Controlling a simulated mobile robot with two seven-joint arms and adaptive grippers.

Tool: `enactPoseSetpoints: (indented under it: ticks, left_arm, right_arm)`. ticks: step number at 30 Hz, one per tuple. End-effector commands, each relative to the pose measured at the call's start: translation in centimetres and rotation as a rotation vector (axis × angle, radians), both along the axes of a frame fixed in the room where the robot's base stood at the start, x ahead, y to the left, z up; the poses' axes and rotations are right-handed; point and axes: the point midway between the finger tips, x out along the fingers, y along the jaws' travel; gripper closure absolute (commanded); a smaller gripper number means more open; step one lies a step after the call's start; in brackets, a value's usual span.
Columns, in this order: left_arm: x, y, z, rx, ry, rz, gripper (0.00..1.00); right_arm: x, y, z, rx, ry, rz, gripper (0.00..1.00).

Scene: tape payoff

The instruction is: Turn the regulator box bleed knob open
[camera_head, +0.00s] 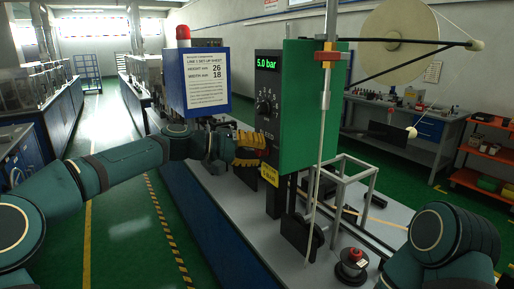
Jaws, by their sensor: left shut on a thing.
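The regulator box (267,82) is a tall black panel on the front of a green cabinet (303,100). Its green display (267,63) reads 5.0 bar, and a round black dial (264,106) with white marks around it sits below. My left gripper (258,151), with yellow fingers, reaches in from the left at the lower part of the box. It is shut on the bleed knob there. The knob is mostly hidden by the fingers; a little red shows by their tips. A yellow label (269,174) hangs just below. My right gripper is out of view.
A white setup sheet (207,78) stands left of the box, with a red beacon (183,36) above. A vertical rod (322,140) stands in front of the cabinet. A large pale reel (398,40) hangs at upper right. A red-and-black knob (352,262) sits on the bench (290,262).

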Motion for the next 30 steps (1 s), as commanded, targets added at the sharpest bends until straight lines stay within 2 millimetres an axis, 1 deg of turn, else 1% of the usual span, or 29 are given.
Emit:
enactPoseSetpoints:
  ticks: [6,15,22,30]
  left_arm:
    - [-0.08,-0.10,-0.20,-0.104,0.174,-0.004,1.00]
    - [-0.07,-0.11,-0.20,-0.218,0.357,-0.004,1.00]
    - [-0.09,-0.12,-0.22,-0.268,0.437,-0.005,1.00]
    - [-0.10,-0.15,-0.22,-0.288,0.471,-0.005,1.00]
  right_arm:
    - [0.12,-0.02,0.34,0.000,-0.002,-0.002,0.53]
    - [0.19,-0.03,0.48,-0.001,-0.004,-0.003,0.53]
    - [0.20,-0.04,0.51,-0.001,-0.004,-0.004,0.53]
    - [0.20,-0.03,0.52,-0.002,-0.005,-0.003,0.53]
